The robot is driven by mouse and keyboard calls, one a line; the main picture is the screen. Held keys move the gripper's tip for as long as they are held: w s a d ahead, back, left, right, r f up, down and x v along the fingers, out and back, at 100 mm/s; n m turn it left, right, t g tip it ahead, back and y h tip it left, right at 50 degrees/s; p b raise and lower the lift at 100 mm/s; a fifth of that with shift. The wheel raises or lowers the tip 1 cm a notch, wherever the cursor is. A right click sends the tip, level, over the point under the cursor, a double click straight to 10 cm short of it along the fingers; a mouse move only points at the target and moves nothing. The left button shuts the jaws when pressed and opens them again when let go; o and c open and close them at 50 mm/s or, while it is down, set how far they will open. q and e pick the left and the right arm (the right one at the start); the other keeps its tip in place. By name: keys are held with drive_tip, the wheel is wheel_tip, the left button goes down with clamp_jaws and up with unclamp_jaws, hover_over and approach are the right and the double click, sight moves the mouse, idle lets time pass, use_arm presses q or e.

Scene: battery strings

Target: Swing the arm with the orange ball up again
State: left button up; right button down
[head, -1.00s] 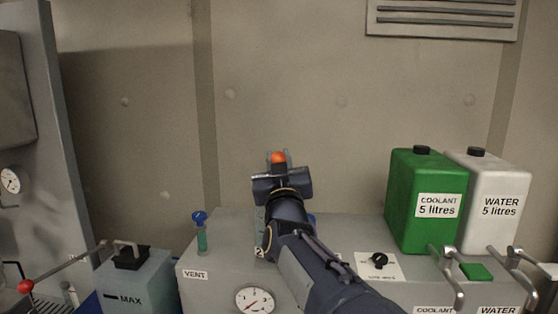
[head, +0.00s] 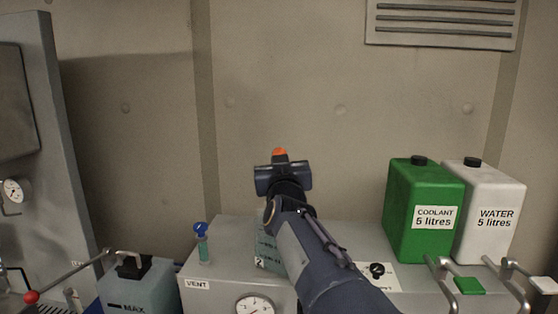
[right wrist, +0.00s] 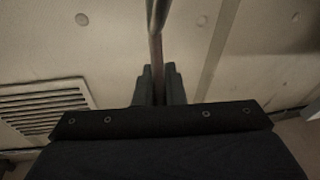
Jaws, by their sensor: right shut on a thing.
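The orange ball (head: 279,152) shows just above my right gripper (head: 283,172) in the head view, in front of the bare wall. In the right wrist view a thin metal arm (right wrist: 156,45) runs up between the two fingers of my right gripper (right wrist: 159,88), which is shut on it. The ball itself cannot be made out there. My right forearm and gripper hide the lower part of the metal arm and its pivot in the head view. My left gripper is not in view.
A green coolant can (head: 408,235) and a white water can (head: 495,195) stand on the grey cabinet at right, behind bent metal handles. A blue-topped vent valve (head: 201,230) stands left of my arm. A lever with a red ball (head: 31,297) is at far left.

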drive_tip(key=w+g, duration=0.1)
drive_tip(key=w+r+g, duration=0.1)
drive_tip(key=w, duration=0.1)
drive_tip(key=w+d+r, duration=0.1)
drive_tip(key=shift+w+m+g, duration=0.15)
drive_tip(key=shift+m+g, duration=0.15)
drive_tip(key=shift+g, duration=0.1)
drive_tip(key=shift+w+d+r+g, duration=0.15)
drive_tip(key=shift+w+g, duration=0.25)
drive_tip(key=shift+w, duration=0.2)
drive_tip(key=shift+w+r+g, duration=0.15)
drive_tip(key=shift+w+g, duration=0.25)
drive_tip(key=shift+w, duration=0.15)
drive_tip(key=c, duration=1.5)
unclamp_jaws()
drive_tip(key=shift+w, duration=0.1)
